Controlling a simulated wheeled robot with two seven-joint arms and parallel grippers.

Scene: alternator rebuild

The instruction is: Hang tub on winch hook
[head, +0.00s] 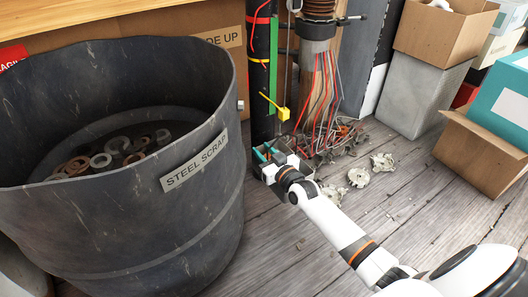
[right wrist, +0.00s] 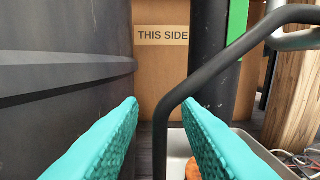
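The small grey tub (head: 267,174) stands on the plank floor beside the steel scrap bin, partly hidden by my right gripper (head: 263,154). In the right wrist view its pale rim (right wrist: 262,150) shows at lower right, with something orange inside. A dark bent handle bar (right wrist: 166,118) rises between the teal fingers of my right gripper (right wrist: 161,103). The fingers are apart, with gaps on both sides of the bar. A yellow piece, apparently the winch hook block (head: 283,113), hangs from a thin line above and behind the tub. My left gripper is out of view.
The large dark scrap bin (head: 120,225) holds several washers and rings, close left of my gripper. A dark post (head: 261,70) and a wire-wrapped column (head: 319,85) stand behind. Scrap pieces (head: 358,177) and cardboard boxes (head: 436,35) lie right. Floor at lower middle is clear.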

